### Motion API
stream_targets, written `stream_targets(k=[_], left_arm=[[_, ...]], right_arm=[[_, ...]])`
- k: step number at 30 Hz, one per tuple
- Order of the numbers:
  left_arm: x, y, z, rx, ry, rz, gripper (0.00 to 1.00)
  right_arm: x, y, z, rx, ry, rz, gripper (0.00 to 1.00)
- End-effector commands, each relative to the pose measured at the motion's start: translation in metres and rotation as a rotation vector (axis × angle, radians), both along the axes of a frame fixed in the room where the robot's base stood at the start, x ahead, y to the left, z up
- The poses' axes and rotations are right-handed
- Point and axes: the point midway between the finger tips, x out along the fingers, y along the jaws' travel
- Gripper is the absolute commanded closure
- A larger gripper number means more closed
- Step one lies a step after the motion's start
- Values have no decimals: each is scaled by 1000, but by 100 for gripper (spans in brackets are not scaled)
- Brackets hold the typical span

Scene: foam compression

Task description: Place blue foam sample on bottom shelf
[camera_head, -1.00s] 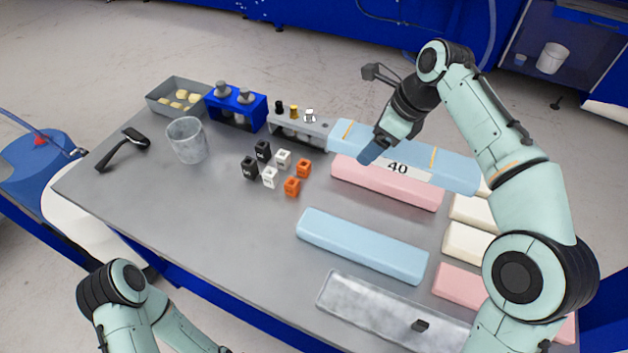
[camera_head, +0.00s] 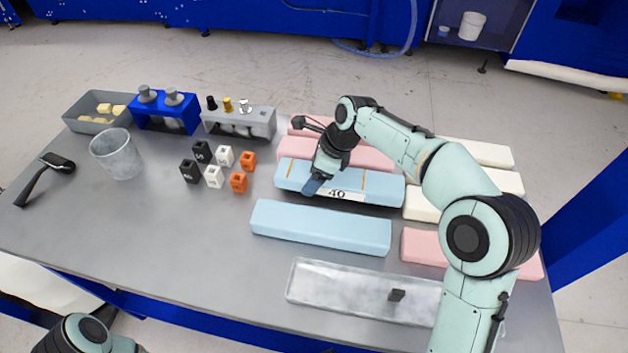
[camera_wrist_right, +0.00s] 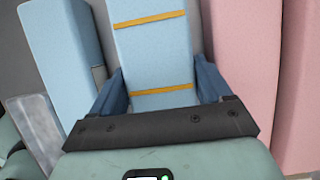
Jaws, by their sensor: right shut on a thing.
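A light blue foam block (camera_head: 386,187) with two orange lines and a white label reading "40" is in my right gripper (camera_head: 318,178). In the right wrist view the gripper (camera_wrist_right: 162,86) has a dark blue finger on each side of the block (camera_wrist_right: 152,55). The block is level, at or just above the table between a pink block and a plain light blue foam block (camera_head: 320,227); a dark shadow lies along its near side. The plain block also shows in the right wrist view (camera_wrist_right: 65,50). I cannot identify a bottom shelf. My left gripper is out of view.
Pink foam (camera_head: 375,153) lies behind the held block, white foam (camera_head: 425,204) to its right. A clear tray (camera_head: 340,283) lies in front. Small cubes (camera_head: 214,176), a beaker (camera_head: 118,155) and weight holders (camera_head: 167,113) stand left. The table (camera_head: 150,230) is bare at front left.

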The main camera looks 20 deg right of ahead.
Motion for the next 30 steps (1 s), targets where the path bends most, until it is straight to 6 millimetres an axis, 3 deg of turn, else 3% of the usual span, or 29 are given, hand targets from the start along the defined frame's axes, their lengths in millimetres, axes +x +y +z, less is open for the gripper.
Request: stream_targets(k=[4,15,16,17,26,30], left_arm=[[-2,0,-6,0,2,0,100],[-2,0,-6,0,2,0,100],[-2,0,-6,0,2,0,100],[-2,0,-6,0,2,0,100],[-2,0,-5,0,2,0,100],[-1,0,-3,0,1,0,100]], right_arm=[[0,0,-24,0,2,-1,51],[0,0,-27,0,0,0,51],[0,0,-28,0,0,0,19],[0,0,-27,0,0,0,11],[0,0,-26,0,0,0,11],[-1,-3,-15,-1,-3,-1,11]])
